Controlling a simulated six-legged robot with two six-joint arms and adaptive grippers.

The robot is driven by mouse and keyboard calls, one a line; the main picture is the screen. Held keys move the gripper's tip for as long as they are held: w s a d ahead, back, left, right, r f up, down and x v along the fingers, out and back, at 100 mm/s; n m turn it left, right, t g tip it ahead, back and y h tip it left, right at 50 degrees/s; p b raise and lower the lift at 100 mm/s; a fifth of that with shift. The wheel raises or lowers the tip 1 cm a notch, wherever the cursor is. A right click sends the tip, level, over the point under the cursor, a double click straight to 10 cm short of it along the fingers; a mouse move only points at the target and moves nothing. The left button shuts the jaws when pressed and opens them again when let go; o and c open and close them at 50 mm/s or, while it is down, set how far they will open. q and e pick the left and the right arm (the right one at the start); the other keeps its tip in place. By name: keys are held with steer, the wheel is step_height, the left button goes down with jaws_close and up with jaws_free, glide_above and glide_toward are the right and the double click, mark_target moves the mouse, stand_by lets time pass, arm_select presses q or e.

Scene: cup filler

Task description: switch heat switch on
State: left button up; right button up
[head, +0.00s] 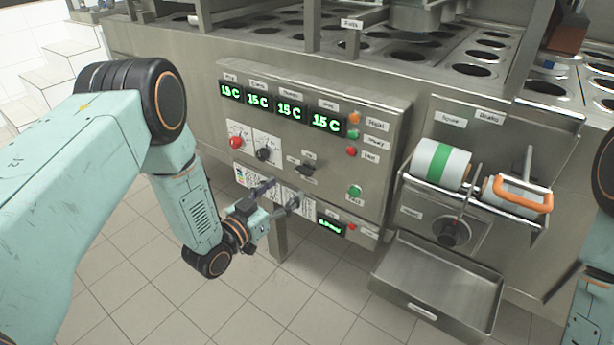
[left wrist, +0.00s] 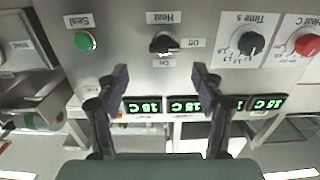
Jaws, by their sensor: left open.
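The heat switch (head: 306,168) is a dark switch on the steel control panel, right of the two round dials. In the left wrist view the heat switch (left wrist: 163,43) shows as a black knob with Heat, Off and another small label around it. I cannot tell its setting for sure. My left gripper (head: 282,196) is open and empty in front of the panel, lower left of the switch. In the left wrist view its fingers (left wrist: 162,78) stand apart, either side of the switch's line, with the switch beyond their tips. I see no contact. My right gripper does not show.
Green temperature displays (head: 286,109) sit along the panel's top. A red dial (head: 236,142) and black dial (head: 263,154) are left of the switch. A green button (head: 354,191) is at lower right. A roll holder with a white-green roll (head: 440,164) and an open metal tray (head: 440,285) stand right.

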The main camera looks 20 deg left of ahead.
mark_target(301, 173)
arm_select(q)
steer(key=b+x, duration=0.2)
steer(key=x, duration=0.4)
steer(key=shift+w+a, duration=0.1)
steer(key=shift+a, duration=0.05)
steer(key=shift+w+b, duration=0.35)
steer(key=shift+w, duration=0.55)
steer(key=shift+r, duration=0.1)
steer(key=shift+d, duration=0.25)
steer(key=shift+a, duration=0.1)
steer(key=c, duration=1.1)
steer(key=shift+c, duration=0.2)
